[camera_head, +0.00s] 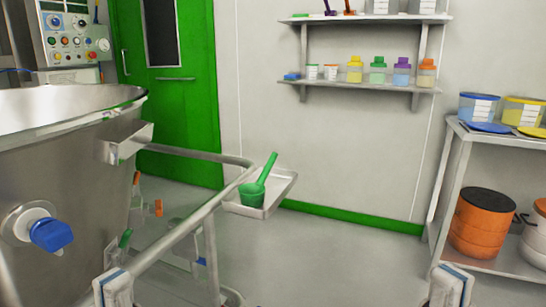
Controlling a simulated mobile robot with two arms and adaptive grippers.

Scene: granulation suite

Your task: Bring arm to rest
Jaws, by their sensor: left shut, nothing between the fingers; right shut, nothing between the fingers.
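My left gripper (113,286) shows at the bottom edge, left of centre, in front of the metal rail and beside the large steel vessel. My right gripper (450,285) shows at the bottom edge on the right, in front of the floor and near the shelf rack. Only the ends of both show; the rest is cut off by the frame. Both are shut and empty.
The steel vessel (75,160) fills the left, with a blue-capped port (51,234). A tubular rail (190,222) carries a small tray (283,191) with a green scoop (253,193). Floor between is clear.

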